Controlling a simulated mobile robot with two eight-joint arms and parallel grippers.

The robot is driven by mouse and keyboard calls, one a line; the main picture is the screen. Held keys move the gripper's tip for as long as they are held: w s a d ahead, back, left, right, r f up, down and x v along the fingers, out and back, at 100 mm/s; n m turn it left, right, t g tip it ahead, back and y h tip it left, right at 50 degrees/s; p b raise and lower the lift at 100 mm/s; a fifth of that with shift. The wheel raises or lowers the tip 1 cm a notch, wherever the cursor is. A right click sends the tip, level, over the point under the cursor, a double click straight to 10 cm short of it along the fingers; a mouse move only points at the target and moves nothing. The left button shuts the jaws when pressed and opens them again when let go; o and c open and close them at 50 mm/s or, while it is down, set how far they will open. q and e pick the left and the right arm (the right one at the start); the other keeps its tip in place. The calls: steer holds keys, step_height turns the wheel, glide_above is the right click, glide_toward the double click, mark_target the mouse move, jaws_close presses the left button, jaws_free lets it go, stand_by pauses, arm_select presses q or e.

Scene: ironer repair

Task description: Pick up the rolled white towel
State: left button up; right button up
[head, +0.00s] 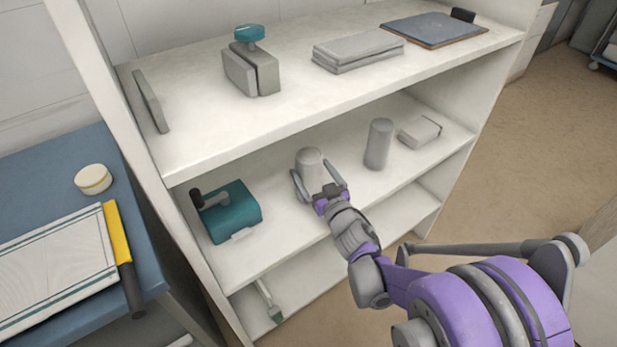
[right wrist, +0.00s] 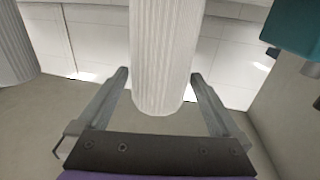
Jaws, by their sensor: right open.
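The rolled white towel (head: 309,158) stands upright on the middle shelf of the white rack, seen as a pale cylinder. In the right wrist view it is a white ribbed roll (right wrist: 165,48). My right gripper (head: 314,173) is open at the towel, with one finger on each side of it. In the right wrist view the gripper (right wrist: 160,76) shows gaps between both fingers and the roll. My left gripper is in neither view.
A second, greyer roll (head: 379,143) stands to the right, near a small pale box (head: 419,132). A teal device (head: 231,211) sits to the left. The upper shelf (head: 200,125) is close above. A blue table (head: 60,165) is at the far left.

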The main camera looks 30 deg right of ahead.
steer(key=w, duration=0.5)
steer(key=shift+w+d+b, duration=0.25)
steer(key=shift+d+b, duration=0.05)
steer(key=shift+s, duration=0.1)
steer(key=c, duration=1.2)
